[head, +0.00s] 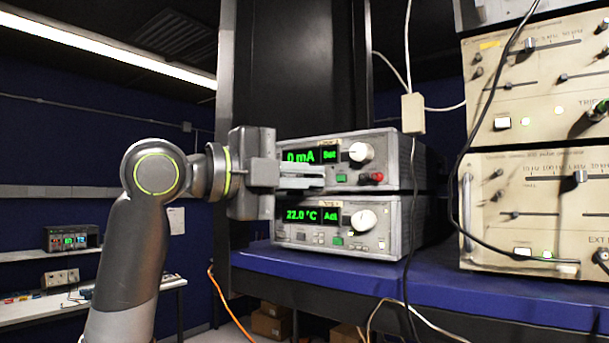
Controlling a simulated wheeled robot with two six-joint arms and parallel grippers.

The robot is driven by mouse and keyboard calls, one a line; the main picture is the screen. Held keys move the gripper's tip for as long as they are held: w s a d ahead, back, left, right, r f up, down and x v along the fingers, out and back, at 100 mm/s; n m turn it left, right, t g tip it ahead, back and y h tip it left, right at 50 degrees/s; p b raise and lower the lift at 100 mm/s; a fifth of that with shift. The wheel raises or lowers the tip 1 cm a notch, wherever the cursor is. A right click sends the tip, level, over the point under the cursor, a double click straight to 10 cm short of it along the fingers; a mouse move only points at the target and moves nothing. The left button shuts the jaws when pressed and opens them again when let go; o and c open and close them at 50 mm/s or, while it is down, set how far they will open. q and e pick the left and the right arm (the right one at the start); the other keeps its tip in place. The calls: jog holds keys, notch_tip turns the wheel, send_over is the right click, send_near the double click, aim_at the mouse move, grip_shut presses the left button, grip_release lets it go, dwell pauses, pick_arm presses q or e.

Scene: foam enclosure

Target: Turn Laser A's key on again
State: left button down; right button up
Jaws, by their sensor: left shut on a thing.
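Two stacked grey instruments stand on a blue shelf. The lower unit (390,242) reads "22.0 °C" and "Act" and has a white knob. Labels on them are too small to read. My left gripper (312,178) reaches in from the left and is shut at the lower left of the upper unit's front. Laser A's key is hidden behind its fingers, which appear closed on it. My right gripper is not in view.
Beige rack instruments (540,195) stand to the right on the blue shelf (480,290). Black and white cables hang between them and the grey units. A dark column (305,70) rises behind. A side bench (40,308) stands at the far left.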

pick_arm(q)
jog(key=c, duration=1.9)
grip_release()
jog(key=b+v, duration=0.7)
jog(key=v, duration=1)
jog(key=shift+a, duration=0.2)
